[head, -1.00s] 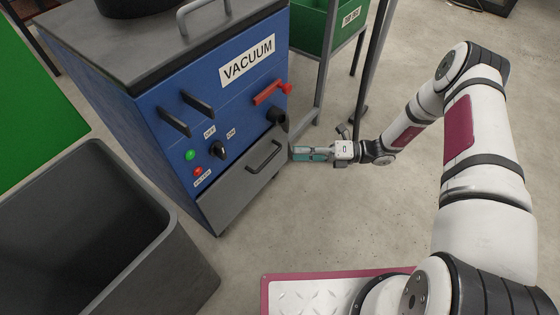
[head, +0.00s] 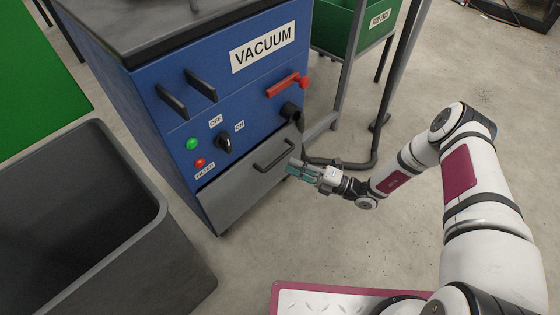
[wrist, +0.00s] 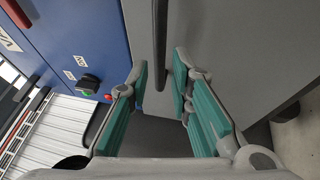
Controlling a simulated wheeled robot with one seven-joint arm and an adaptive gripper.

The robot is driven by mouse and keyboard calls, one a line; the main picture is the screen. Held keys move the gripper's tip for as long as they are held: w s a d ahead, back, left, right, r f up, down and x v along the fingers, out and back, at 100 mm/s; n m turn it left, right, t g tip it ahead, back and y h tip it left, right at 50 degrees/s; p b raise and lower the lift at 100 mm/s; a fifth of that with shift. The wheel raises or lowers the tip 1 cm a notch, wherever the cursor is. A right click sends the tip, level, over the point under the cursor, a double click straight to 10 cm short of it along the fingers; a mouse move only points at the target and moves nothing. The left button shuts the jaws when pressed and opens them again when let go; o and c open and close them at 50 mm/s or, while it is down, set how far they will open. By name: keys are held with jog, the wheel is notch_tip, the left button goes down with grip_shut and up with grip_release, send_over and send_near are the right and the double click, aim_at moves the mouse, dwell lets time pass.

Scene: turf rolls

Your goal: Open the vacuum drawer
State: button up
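The vacuum is a blue cabinet (head: 190,125) with a "VACUUM" label. Its grey drawer (head: 232,195) is at the bottom of the front and looks shut. The drawer's dark bar handle (head: 274,155) is near the drawer's upper right. My gripper (head: 292,168) is just right of and below the handle in the head view. In the wrist view, my gripper (wrist: 160,95) is open, with teal finger pads apart. The handle (wrist: 160,45) shows there between and beyond the fingertips. I cannot tell whether the fingers touch it.
A black knob (head: 224,142), green and red lights, a red lever (head: 287,86) and a dark port (head: 291,111) are above the drawer. A dark grey bin (head: 120,215) stands at left. A metal stand with a green box (head: 348,25) is at right. Floor before the drawer is clear.

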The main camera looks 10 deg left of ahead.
aim_at(280, 158)
jog(key=shift+b+x, duration=0.6)
jog(key=shift+x, duration=2.2)
jog(key=shift+c, duration=0.6)
grip_shut()
